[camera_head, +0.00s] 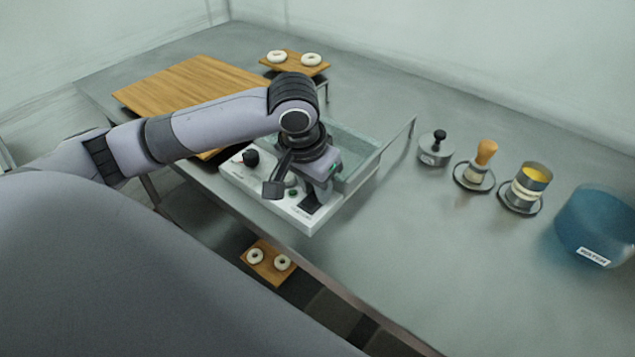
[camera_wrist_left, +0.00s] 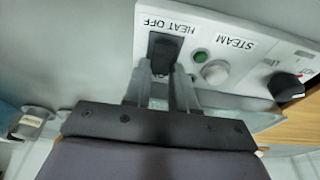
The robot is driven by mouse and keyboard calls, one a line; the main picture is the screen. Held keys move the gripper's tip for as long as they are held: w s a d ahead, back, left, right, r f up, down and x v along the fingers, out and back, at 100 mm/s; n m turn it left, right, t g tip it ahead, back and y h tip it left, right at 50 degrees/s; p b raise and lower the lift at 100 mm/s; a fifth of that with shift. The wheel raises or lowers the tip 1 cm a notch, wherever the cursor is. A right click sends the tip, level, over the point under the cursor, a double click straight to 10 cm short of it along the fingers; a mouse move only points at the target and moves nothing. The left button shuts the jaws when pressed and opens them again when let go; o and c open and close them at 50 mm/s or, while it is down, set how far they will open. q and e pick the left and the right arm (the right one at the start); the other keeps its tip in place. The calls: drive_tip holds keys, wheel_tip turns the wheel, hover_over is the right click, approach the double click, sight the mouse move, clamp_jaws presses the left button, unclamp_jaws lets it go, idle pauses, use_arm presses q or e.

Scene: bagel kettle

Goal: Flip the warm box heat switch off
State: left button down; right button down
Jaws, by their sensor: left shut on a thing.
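The warm box (camera_head: 360,160) is a clear-walled tank with a white control panel (camera_head: 313,228) on its near side. The black heat switch (camera_wrist_left: 163,48) sits beside the "HEAT OFF" label in the left wrist view, and it also shows in the head view (camera_head: 309,204). My left gripper (camera_wrist_left: 164,76) is over the panel, with its two fingers closed in at the switch's near end; it also shows in the head view (camera_head: 303,196). The fingers partly cover the switch, so its exact tilt is hard to tell. My right gripper is not in view.
The panel also has a green light (camera_wrist_left: 200,56), a pale steam button (camera_wrist_left: 215,72) and a black knob (camera_head: 251,158). A wooden board (camera_head: 180,85) lies behind my left arm. A lidded pot (camera_head: 435,152), a wooden-handled tool (camera_head: 485,153), a yellow-filled cup (camera_head: 526,190) and a blue tub (camera_head: 592,225) stand right.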

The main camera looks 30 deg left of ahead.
use_arm(q)
drive_tip(key=shift+s+t, duration=0.35)
drive_tip(key=shift+t, duration=0.85)
drive_tip(key=c, duration=0.9)
unclamp_jaws()
drive_tip(key=shift+r, duration=0.1)
drive_tip(key=v, duration=0.7)
drive_tip(key=shift+a+r, duration=0.1)
drive_tip(key=shift+s, duration=0.1)
